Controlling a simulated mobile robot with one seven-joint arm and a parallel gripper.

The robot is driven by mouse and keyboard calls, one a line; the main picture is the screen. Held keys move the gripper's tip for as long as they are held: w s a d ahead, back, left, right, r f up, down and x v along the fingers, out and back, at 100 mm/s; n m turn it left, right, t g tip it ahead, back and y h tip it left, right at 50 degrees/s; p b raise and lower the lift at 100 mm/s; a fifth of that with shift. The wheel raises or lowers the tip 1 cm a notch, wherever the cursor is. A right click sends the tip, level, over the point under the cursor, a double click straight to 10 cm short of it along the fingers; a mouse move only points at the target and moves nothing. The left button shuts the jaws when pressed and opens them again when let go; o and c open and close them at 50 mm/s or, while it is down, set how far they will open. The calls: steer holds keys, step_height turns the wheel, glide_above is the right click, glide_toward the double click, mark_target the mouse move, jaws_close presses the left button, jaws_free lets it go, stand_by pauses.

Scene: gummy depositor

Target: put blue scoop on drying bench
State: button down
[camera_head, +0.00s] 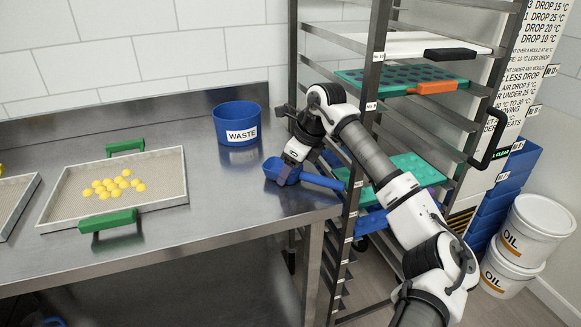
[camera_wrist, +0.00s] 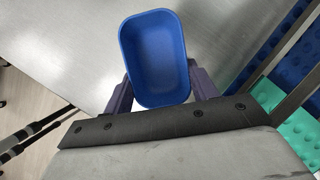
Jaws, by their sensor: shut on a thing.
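The blue scoop (camera_head: 318,180) is at the right end of the steel bench (camera_head: 225,200), its bowl to the left and its handle pointing right toward the rack. My gripper (camera_head: 284,180) is shut on the scoop from above. In the wrist view the scoop's empty bowl (camera_wrist: 153,55) lies between the two dark fingers of my gripper (camera_wrist: 160,90). The scoop is on or just above the bench top; I cannot tell if it touches. Part of the scoop is hidden by my gripper.
A blue WASTE bin (camera_head: 236,125) stands behind the scoop. A tray (camera_head: 160,170) with green handles holds several yellow gummies at left. A tall rack (camera_head: 362,130) with mould trays stands close at right. White OIL buckets (camera_head: 530,235) stand on the floor. The bench middle is clear.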

mark_target(301, 170)
steer(key=shift+f, duration=0.15)
steer(key=shift+c, duration=2.3)
jaws_free()
steer(key=b+v, duration=0.1)
steer(key=v, duration=0.7)
steer(key=shift+a, duration=0.1)
